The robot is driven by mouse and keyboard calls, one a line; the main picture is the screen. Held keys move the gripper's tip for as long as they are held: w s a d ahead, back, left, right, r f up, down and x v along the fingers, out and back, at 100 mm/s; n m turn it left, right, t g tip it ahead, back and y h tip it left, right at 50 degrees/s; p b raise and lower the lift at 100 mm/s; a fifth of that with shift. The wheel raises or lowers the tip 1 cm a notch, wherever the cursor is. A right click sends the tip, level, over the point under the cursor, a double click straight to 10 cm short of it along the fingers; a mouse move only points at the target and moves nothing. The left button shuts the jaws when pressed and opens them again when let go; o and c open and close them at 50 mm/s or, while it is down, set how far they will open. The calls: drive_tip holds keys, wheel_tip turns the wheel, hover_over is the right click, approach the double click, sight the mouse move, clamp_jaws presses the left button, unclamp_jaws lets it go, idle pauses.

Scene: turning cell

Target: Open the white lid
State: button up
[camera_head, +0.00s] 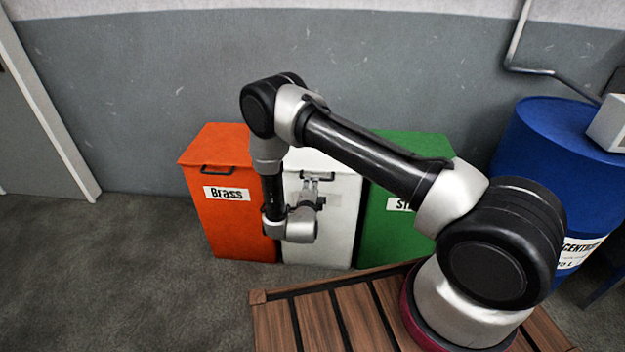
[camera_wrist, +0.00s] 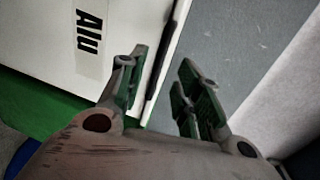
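The white bin (camera_head: 330,225) stands between the orange and green bins, with its white lid (camera_head: 306,158) lying shut on top. A dark handle shows at the lid's front, partly behind my gripper (camera_head: 311,186). My gripper is at the front of the white bin, near the handle. In the wrist view its fingers (camera_wrist: 162,95) are apart, with a dark strip along the bin's upper edge running between them. I cannot tell whether they touch it. The "Alu" label (camera_wrist: 89,32) on the bin front shows sideways there. My arm hides part of the lid.
The orange Brass bin (camera_head: 232,225) stands close on the left and the green bin (camera_head: 385,235) close on the right. A blue drum (camera_head: 550,150) is at far right. A wooden slatted platform (camera_head: 322,325) lies in front. Grey wall stands behind; open floor lies left.

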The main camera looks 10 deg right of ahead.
drive_tip(key=x, duration=0.6)
drive_tip(key=shift+w, duration=0.3)
drive_tip(key=shift+c, duration=0.4)
clamp_jaws()
